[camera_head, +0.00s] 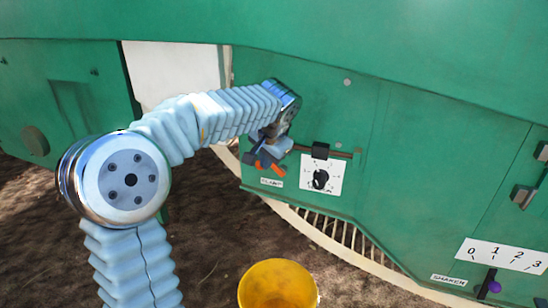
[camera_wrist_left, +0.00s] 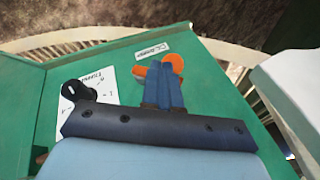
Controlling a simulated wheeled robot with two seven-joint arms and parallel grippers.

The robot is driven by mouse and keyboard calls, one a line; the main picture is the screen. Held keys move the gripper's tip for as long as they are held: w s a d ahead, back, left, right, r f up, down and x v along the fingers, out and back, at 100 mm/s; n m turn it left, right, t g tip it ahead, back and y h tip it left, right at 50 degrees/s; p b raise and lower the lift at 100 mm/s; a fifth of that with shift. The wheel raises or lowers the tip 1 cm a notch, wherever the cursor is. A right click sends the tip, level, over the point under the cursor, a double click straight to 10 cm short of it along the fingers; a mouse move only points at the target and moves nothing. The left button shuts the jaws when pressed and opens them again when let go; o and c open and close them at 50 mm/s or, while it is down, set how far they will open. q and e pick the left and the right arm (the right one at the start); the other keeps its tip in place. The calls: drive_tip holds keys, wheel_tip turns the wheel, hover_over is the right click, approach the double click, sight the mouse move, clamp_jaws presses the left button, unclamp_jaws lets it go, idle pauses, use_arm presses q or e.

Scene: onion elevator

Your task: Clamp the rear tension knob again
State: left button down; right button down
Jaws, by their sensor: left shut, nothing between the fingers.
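The black tension knob (camera_head: 320,179) sits on a white dial plate (camera_head: 310,164) on the green machine panel. It also shows at the left of the left wrist view (camera_wrist_left: 80,90). To its left is an orange clamp lever (camera_head: 276,169), with a small label (camera_head: 271,182) just below it. My left gripper (camera_head: 262,160) is at the orange lever, its fingers shut together and empty. In the left wrist view, the blue fingers (camera_wrist_left: 165,70) overlap the lever (camera_wrist_left: 174,62) and hide part of it; I cannot tell whether they touch. My right gripper is out of view.
A black block (camera_head: 320,150) on a rail is just above the dial. A yellow bucket (camera_head: 278,285) stands on the soil below. A shaker scale (camera_head: 503,255) with a purple-tipped lever (camera_head: 494,287) is at the lower right. A slatted curved rim (camera_head: 345,240) runs under the panel.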

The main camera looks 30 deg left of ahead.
sight(258, 167)
use_arm(q)
drive_tip(key=a+h, duration=0.1)
drive_tip(key=a+f+h, duration=0.1)
drive_tip(key=a+n+t+h, duration=0.1)
drive_tip(key=h, duration=0.1)
drive_tip(key=shift+s+f+p, duration=0.2)
drive_tip(key=shift+s+p, duration=0.15)
drive_tip(key=shift+p, duration=0.05)
drive_tip(key=shift+s+a+f, duration=0.2)
drive_tip(key=shift+a+f, duration=0.55)
drive_tip(key=shift+f, duration=0.3)
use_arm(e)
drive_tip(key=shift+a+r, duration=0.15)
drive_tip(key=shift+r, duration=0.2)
